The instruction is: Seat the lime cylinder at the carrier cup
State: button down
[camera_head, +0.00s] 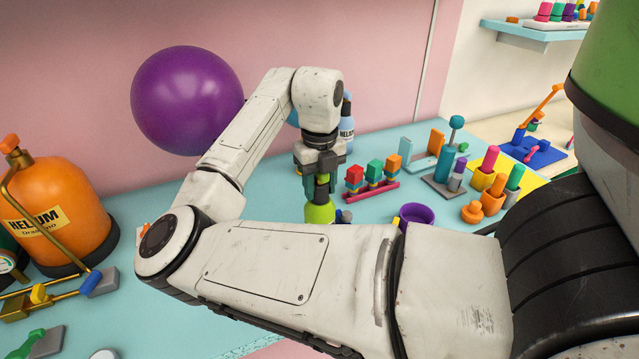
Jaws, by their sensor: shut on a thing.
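The lime cylinder (319,213) is in the middle of the head view, directly below my gripper (321,186). It has rounded shoulders and a narrower top. My gripper points down and is shut on that top. My forearm hides the cylinder's base, so I cannot tell whether it touches the table or stands in something. A small dark blue piece shows just right of its base. A purple round cup or ring (417,213) lies to the right. I cannot tell which thing is the carrier cup.
A magenta rack (373,193) with colored blocks stands close right of my gripper. Colored pegs and an orange knob (472,212) are farther right. A purple balloon (187,100) floats at the upper left. An orange helium tank (62,212) stands left.

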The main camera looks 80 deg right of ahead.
jog(key=c, duration=0.5)
grip_release()
jog(key=shift+f, duration=0.1)
jog(key=shift+r+p, duration=3.1)
jog(key=shift+r, duration=0.95)
jog(key=shift+f, duration=0.1)
